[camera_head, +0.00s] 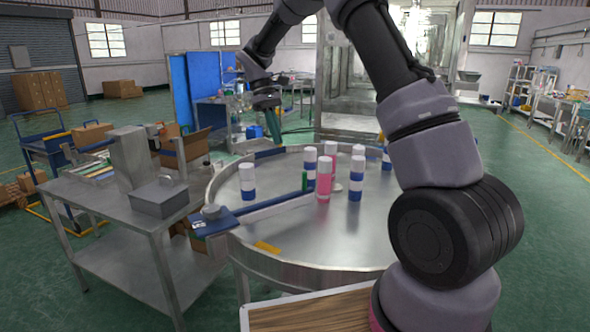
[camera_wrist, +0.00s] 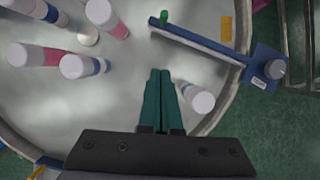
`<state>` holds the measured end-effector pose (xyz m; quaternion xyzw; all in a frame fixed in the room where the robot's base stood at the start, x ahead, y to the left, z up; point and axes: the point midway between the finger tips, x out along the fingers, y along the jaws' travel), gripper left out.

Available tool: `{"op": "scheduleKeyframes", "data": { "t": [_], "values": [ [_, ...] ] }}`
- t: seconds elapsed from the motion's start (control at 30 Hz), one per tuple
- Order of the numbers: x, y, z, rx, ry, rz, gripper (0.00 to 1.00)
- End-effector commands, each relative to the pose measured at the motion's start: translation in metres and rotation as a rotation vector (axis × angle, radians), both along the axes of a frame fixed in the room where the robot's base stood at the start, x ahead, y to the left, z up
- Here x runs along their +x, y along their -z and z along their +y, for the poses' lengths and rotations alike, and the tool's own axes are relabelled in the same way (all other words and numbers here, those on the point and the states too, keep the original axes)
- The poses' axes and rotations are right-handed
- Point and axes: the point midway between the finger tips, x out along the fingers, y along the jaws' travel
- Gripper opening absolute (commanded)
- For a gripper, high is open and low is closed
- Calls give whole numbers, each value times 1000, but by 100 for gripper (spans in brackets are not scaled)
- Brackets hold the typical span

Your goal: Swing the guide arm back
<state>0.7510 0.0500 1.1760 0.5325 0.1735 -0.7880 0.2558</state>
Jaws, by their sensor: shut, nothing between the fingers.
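The guide arm (camera_head: 262,208) is a flat blue and pale bar reaching from a blue pivot bracket (camera_head: 212,222) at the left rim over the round metal table. A green upright peg (camera_head: 304,181) stands at its inner end. In the wrist view the guide arm (camera_wrist: 205,45) slants across the upper right, with the green peg (camera_wrist: 163,18) at its left end. My gripper (camera_head: 276,136) is raised above the far left part of the table, apart from the arm. In the wrist view its green fingers (camera_wrist: 158,73) are together and empty, pointing toward the peg.
Several white-capped cans stand on the round table (camera_head: 270,262). A blue-banded can (camera_head: 247,181) stands alone at the left; in the wrist view a can (camera_wrist: 198,98) is just right of my fingers. A pink can (camera_head: 324,177) stands close to the peg. A side table (camera_head: 110,205) adjoins at left.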

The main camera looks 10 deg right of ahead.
Motion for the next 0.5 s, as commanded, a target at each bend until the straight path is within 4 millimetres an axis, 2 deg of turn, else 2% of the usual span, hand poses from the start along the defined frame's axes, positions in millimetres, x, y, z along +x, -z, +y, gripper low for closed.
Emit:
{"op": "scheduleKeyframes", "data": {
  "t": [0.3,0.5],
  "values": [
    [-1,2,-1,0,1,0,0],
    [-9,24,-6,-1,1,2,0]
  ]
}}
